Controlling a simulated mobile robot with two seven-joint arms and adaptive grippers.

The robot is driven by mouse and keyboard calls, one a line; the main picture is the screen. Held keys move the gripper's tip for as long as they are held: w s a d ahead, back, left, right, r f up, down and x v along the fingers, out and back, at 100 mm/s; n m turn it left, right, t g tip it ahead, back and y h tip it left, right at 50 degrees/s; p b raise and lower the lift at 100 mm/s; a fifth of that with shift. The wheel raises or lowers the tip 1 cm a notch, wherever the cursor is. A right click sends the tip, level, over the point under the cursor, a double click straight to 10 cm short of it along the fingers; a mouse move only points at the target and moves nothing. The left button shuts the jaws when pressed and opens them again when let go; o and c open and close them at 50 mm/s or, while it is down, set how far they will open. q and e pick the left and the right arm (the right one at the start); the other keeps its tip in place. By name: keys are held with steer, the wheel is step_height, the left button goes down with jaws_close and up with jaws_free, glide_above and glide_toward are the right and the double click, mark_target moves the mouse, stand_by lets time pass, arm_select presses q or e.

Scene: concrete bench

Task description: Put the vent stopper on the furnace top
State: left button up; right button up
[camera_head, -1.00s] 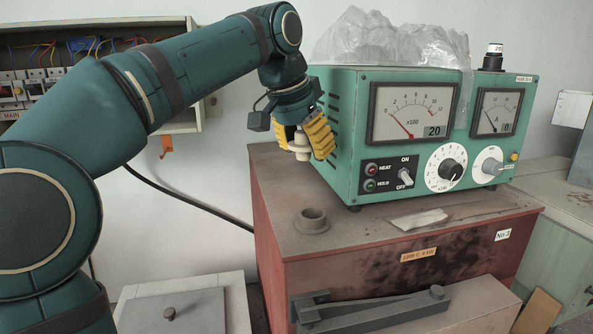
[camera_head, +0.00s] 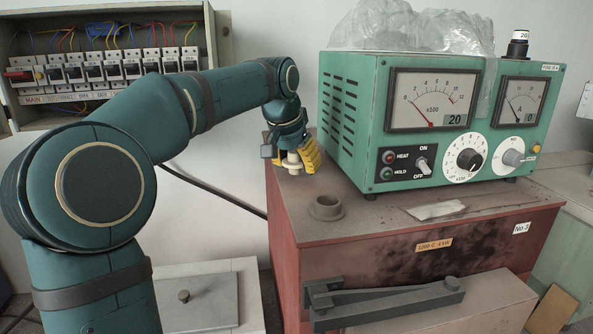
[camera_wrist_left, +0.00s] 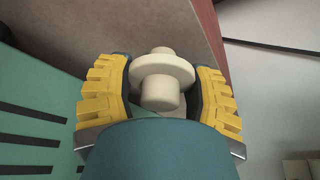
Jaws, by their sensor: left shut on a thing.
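The vent stopper (camera_head: 292,163) is a cream, flanged plug held between the yellow fingers of my left gripper (camera_head: 300,158). In the left wrist view the stopper (camera_wrist_left: 162,76) sits between both finger pads of the gripper (camera_wrist_left: 165,95), its stem pointing away from the wrist. The furnace top (camera_head: 375,215) is the dusty brown upper face of the red furnace. A round raised vent collar (camera_head: 326,208) stands on it near the left front, with a dark opening. My gripper is above the furnace's back left part, behind and left of the collar. My right gripper is not seen.
A green control box (camera_head: 430,125) stands on the furnace, close right of my gripper, with clear plastic on top. A pale flat scrap (camera_head: 435,209) lies in front of it. A breaker panel (camera_head: 110,70) hangs at back left. The furnace top around the collar is clear.

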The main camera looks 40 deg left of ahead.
arm_select(q)
steer(key=shift+f, duration=0.65)
steer(key=shift+f, duration=0.15)
steer(key=o, duration=1.2)
steer(key=shift+r, duration=0.55)
steer(key=p+v, duration=0.2)
steer(key=v, duration=0.9)
steer(key=shift+s, duration=0.2)
